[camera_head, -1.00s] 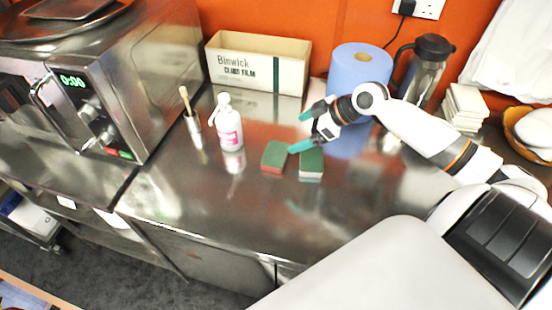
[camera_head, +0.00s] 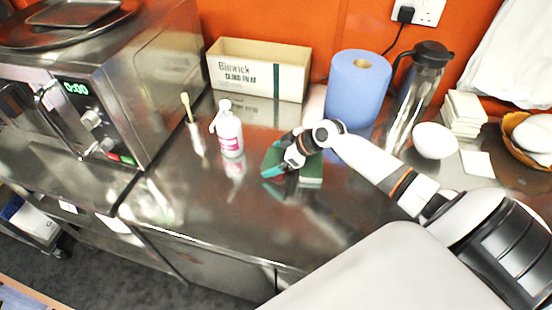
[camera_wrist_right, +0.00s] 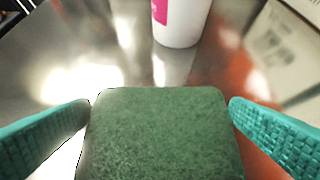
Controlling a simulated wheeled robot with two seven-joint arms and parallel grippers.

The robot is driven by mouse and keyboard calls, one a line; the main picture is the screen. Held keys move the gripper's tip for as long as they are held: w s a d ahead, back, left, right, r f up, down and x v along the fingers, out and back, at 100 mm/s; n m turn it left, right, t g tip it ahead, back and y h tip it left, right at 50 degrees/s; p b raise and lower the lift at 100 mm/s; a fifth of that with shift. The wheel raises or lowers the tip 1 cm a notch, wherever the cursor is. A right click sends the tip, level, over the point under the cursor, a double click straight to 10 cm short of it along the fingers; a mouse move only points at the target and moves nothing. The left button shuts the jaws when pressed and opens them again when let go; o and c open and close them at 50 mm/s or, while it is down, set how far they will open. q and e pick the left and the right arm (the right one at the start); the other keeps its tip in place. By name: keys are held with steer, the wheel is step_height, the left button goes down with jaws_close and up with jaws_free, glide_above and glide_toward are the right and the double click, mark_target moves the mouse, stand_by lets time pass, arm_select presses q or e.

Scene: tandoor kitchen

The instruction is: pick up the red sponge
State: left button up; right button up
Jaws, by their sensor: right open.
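The red sponge (camera_head: 269,158) lies on the steel counter, its green scouring top up. In the head view it is mostly hidden by my right gripper (camera_head: 272,160); its red body showed in the earlier frame. In the right wrist view its green top (camera_wrist_right: 165,135) fills the space between the two teal fingers of my right gripper (camera_wrist_right: 160,120). The fingers are open, one on each side, with a narrow gap showing at the far ends. A second green-topped sponge (camera_head: 312,171) with a pale body lies just right of it, partly behind my gripper. My left gripper is out of view.
A brush in a holder (camera_head: 193,125), a cardboard box (camera_head: 259,68), a blue roll (camera_head: 357,90) and a flask (camera_head: 419,85) stand around. The front counter is clear.

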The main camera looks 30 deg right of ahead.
steer(key=shift+w+a+f, duration=0.35)
steer(key=shift+w+f, duration=0.05)
steer(key=shift+f, duration=0.1)
steer(key=c, duration=0.8)
steer(key=shift+r, duration=0.1)
